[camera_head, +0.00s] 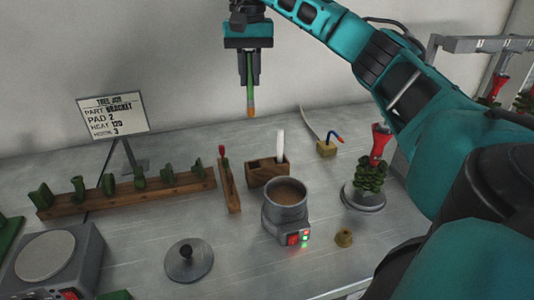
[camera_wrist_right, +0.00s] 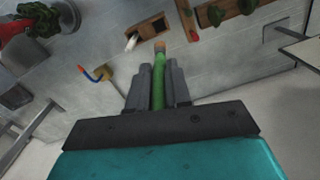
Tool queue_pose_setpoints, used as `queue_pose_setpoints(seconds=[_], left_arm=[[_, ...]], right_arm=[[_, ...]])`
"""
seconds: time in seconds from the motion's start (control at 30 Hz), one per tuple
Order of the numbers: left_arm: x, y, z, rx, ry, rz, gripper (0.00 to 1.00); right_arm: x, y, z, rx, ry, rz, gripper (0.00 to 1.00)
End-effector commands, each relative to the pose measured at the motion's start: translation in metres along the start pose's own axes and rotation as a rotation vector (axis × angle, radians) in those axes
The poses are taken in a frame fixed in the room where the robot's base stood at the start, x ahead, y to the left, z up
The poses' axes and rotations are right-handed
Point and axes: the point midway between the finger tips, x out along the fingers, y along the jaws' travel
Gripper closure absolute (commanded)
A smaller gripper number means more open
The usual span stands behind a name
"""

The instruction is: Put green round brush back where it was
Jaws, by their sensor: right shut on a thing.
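The green round brush (camera_head: 251,101) hangs upright, tip down, from my right gripper (camera_head: 249,80), high above the back of the table. In the right wrist view the brush (camera_wrist_right: 159,80) lies between the two fingers of the right gripper (camera_wrist_right: 158,85), which are shut on its green handle. Its tip is orange-brown. A wooden block holder (camera_head: 267,174) stands on the table below and right of the brush. It holds a white tool (camera_head: 280,146) and has an open slot beside it, seen in the right wrist view. My left gripper is in neither view.
A grey pot (camera_head: 286,212) of brown wax stands in front of the holder. A wooden rack (camera_head: 125,193) with green pieces is at left, near a sign (camera_head: 113,115). A small wooden strip with a red tool (camera_head: 229,182) is left of the holder. A green tree (camera_head: 368,180) stands right.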

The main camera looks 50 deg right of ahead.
Motion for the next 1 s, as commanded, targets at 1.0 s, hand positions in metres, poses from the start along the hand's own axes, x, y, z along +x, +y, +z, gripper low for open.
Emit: queue_pose_setpoints(seconds=[1.0], left_arm=[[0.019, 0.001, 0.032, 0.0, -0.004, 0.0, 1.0]], right_arm=[[0.177, 0.002, -0.003, 0.001, -0.004, 0.005, 1.0]])
